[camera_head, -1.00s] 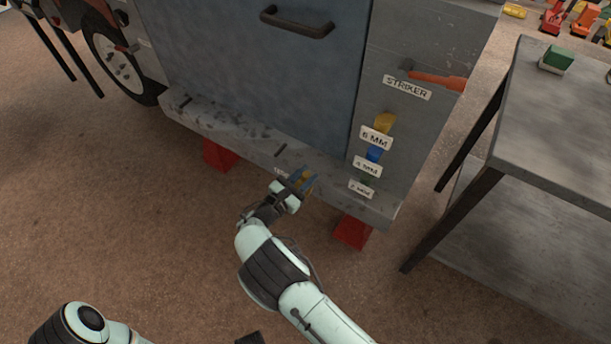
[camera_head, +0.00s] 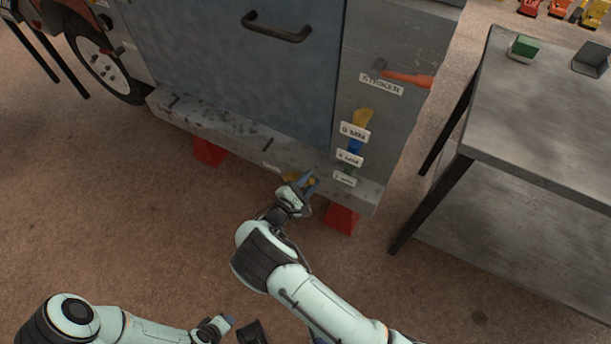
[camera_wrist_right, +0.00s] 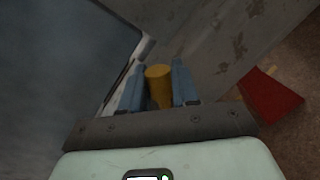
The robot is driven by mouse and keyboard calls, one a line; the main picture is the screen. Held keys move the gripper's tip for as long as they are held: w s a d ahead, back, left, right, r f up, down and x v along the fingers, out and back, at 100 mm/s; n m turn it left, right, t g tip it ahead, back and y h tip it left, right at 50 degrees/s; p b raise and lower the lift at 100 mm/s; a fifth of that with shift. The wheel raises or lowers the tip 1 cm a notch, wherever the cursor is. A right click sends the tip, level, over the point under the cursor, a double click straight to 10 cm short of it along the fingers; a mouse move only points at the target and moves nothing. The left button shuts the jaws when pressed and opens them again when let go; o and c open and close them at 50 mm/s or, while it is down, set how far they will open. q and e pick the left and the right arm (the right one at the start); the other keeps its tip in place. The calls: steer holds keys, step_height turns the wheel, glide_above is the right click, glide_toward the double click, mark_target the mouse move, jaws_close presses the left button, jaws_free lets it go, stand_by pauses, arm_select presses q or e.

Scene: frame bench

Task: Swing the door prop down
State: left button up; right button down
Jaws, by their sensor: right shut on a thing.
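The blue-grey door (camera_head: 235,75), with a dark handle (camera_head: 278,27), fills the upper middle of the head view. The yellow door prop (camera_head: 290,177) is low on the grey sill below the door, beside a small label (camera_head: 271,168). My right gripper (camera_head: 310,182) is at the sill. In the right wrist view, its blue fingers (camera_wrist_right: 160,86) are shut on the prop's yellow round end (camera_wrist_right: 159,73). The rest of the prop is mostly hidden. My left gripper (camera_head: 226,324) is low in the head view, away from the door; its jaws are too small to read.
A grey table (camera_head: 540,130) stands at the right with a green block (camera_head: 525,47) on it. An orange striker (camera_head: 408,79) and labelled yellow and blue pieces are on the panel right of the door. Red blocks (camera_head: 342,218) stand under the sill. Floor in front is clear.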

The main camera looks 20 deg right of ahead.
arm_select(q)
steer(key=shift+s+d+r, duration=0.1)
steer(key=shift+s+r, duration=0.05)
steer(key=shift+s, duration=0.1)
arm_select(e)
steer(key=shift+s+f, duration=0.15)
steer(key=shift+f, duration=0.05)
steer(key=shift+m, duration=0.3)
steer(key=c, duration=1)
jaws_free()
steer(key=shift+o, duration=0.2)
arm_select(q)
steer(key=s+r+p, duration=0.1)
steer(key=s+d+r+g+p, duration=0.1)
steer(key=shift+s+d, duration=0.2)
steer(key=shift+s, duration=0.15)
arm_select(e)
steer(key=v, duration=1.3)
steer(key=shift+s+a+r, duration=0.1)
steer(key=shift+s, duration=0.05)
